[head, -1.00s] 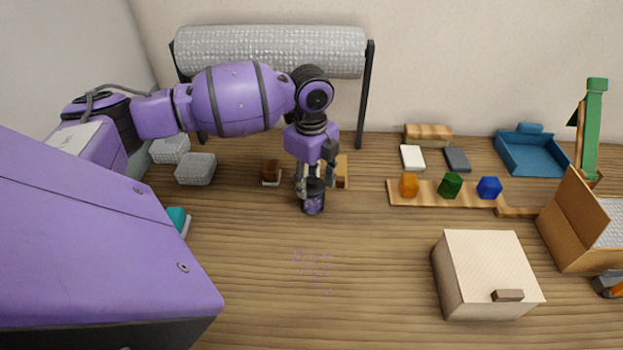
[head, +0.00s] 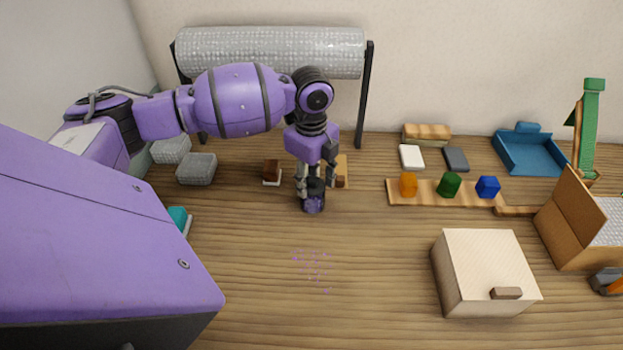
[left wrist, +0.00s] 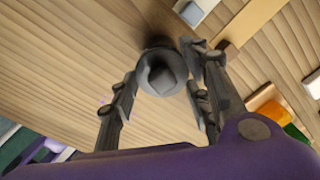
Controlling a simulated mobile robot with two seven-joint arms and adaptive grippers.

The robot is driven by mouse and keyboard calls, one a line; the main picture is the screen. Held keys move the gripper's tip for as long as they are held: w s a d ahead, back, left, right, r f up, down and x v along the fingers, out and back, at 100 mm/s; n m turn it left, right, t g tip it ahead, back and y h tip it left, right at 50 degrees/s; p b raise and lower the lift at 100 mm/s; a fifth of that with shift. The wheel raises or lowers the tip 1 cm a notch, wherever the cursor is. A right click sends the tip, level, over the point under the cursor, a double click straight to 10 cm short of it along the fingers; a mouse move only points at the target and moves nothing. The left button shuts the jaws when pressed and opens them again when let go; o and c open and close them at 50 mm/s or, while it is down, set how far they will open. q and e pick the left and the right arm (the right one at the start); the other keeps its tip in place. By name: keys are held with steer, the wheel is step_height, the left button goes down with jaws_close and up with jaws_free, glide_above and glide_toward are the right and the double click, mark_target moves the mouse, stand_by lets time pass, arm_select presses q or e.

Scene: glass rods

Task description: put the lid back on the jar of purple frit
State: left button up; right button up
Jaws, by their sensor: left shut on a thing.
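The jar of purple frit (head: 314,205) stands upright on the table, below my left gripper (head: 315,185) in the head view. A dark grey round lid (left wrist: 162,72) with a block-like knob shows between the fingers in the left wrist view. My left gripper points down and is shut on this lid. In the head view the dark lid is at the jar's top, partly covered by the fingers. I cannot tell whether it is fully seated. My right gripper is not in view.
Purple specks (head: 313,265) lie scattered on the table in front of the jar. A small brown-and-white item (head: 272,172) is left of the gripper; a wooden piece (head: 342,172) is close on its right. A pale box (head: 485,270) stands front right. The front middle is otherwise clear.

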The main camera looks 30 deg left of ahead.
arm_select(q)
steer(key=o, duration=0.9)
steer(key=shift+o, duration=0.2)
steer(key=o, duration=0.5)
steer(key=shift+r, duration=0.1)
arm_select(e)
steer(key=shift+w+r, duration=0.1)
arm_select(q)
steer(key=shift+r+p, duration=1.65)
steer(key=shift+r, duration=1.8)
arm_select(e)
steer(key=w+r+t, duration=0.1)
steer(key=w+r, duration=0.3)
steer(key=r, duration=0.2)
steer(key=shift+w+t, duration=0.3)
arm_select(q)
steer(key=shift+f, duration=0.1)
steer(key=shift+c, duration=0.3)
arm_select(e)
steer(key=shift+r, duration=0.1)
arm_select(q)
jaws_close()
